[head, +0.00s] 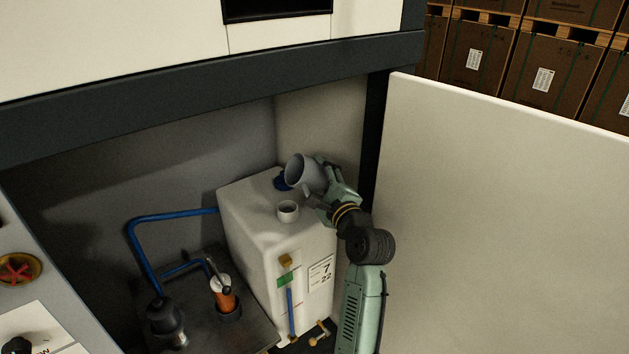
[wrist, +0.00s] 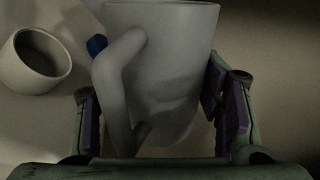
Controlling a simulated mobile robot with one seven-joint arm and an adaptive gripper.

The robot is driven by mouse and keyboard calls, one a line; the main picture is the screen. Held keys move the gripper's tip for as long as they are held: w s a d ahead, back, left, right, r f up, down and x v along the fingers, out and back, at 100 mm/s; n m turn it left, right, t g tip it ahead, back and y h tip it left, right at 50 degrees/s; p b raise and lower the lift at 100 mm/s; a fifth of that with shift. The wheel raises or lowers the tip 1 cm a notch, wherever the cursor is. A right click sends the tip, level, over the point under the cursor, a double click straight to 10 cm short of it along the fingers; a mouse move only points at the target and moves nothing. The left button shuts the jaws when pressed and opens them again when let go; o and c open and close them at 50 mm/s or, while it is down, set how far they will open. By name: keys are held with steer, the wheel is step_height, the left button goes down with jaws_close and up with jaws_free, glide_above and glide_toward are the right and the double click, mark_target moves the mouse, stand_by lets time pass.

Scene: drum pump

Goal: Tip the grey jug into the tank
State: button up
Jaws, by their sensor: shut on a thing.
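The grey jug (head: 306,173) is held above the white tank (head: 258,221), near its far right corner. It is tilted, with its mouth toward the left. My gripper (head: 330,185) is shut on the jug from the right. In the wrist view the jug (wrist: 170,75) sits between the fingers of my gripper (wrist: 160,115), and its handle faces left. The tank's open white neck (head: 288,209) stands on its top, left of and below the jug; it also shows in the wrist view (wrist: 36,60). Whether liquid is in the jug cannot be seen.
A blue cap (head: 282,182) lies on the tank top, partly behind the jug. The open white door (head: 500,210) is close on the right. The cabinet's dark upper beam (head: 200,90) runs above.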

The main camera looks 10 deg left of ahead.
steer(key=shift+s+a+r+n+b, duration=0.1)
steer(key=shift+n+b, duration=0.55)
steer(key=shift+b, duration=0.4)
steer(key=shift+r+n+b, duration=0.1)
steer(key=shift+n+b, duration=0.55)
steer(key=shift+b, duration=0.35)
steer(key=n, duration=0.2)
steer(key=shift+s+a+r+n+b, duration=0.2)
steer(key=shift+n+b, duration=0.1)
steer(key=shift+b, duration=0.1)
steer(key=shift+s+a+r+n, duration=0.2)
steer(key=shift+r+n, duration=0.2)
steer(key=shift+n, duration=0.3)
steer(key=shift+s+a+r+n, duration=0.15)
steer(key=shift+r+n, duration=0.2)
steer(key=shift+n, duration=0.35)
steer(key=shift+w, duration=0.1)
steer(key=shift+a, duration=0.15)
stand_by(0.4)
